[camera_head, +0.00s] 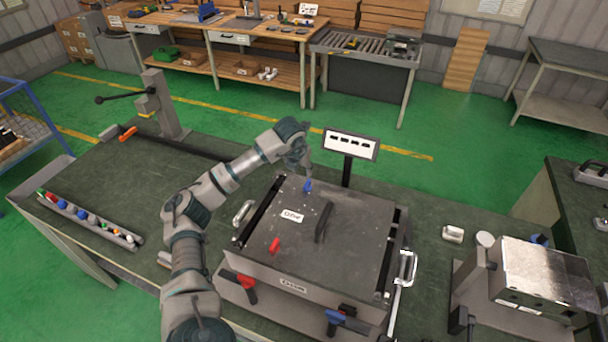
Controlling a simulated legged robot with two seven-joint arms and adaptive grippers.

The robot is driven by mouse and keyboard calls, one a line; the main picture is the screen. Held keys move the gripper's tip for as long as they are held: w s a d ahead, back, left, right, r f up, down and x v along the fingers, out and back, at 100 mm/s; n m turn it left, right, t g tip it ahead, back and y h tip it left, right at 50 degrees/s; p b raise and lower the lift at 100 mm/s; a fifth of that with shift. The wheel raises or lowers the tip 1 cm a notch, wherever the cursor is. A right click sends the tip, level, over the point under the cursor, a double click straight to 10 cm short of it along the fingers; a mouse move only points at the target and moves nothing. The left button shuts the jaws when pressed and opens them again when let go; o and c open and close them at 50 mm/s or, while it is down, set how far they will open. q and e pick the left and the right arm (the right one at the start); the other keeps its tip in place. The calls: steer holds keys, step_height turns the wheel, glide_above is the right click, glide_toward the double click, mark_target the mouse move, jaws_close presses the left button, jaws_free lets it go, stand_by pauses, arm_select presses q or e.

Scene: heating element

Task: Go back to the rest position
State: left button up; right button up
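My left arm rises from the bottom of the view and bends to the right. My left gripper (306,168) hangs over the back edge of a dark box (345,255) on the workbench, just above a small blue knob (308,186). The fingers are small and partly hidden by the wrist, so I cannot tell their opening or whether they touch the knob. The box top also has a red knob (274,245) and a black handle (323,222). Red (246,283) and blue (336,317) clamp handles are on its front. My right gripper is out of view.
A small display on a post (350,145) stands just right of my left gripper. A metal box (540,275) stands at the right. A tray of coloured parts (90,222) and a lever post (160,105) are at the left. The bench's left middle is clear.

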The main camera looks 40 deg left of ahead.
arm_select(q)
steer(key=shift+s+r, duration=0.15)
steer(key=shift+r, duration=0.2)
stand_by(0.3)
